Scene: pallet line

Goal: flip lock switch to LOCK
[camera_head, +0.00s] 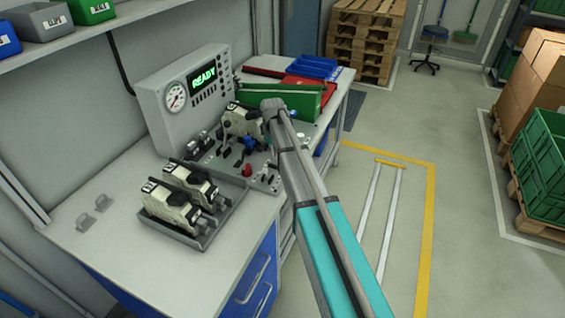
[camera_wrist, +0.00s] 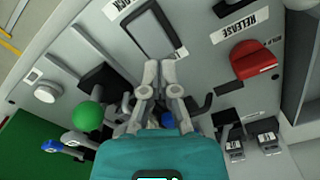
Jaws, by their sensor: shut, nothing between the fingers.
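In the head view, my arm hides the gripper and switch.
A red knob (camera_wrist: 252,60) by a "RELEASE" label is right of the switch. A green ball knob (camera_wrist: 88,116), blue-tipped lever (camera_wrist: 68,140) and white button (camera_wrist: 45,92) are left. The bench (camera_head: 115,235) has a "READY" console (camera_head: 185,95) and a tray (camera_head: 205,238) with two units.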

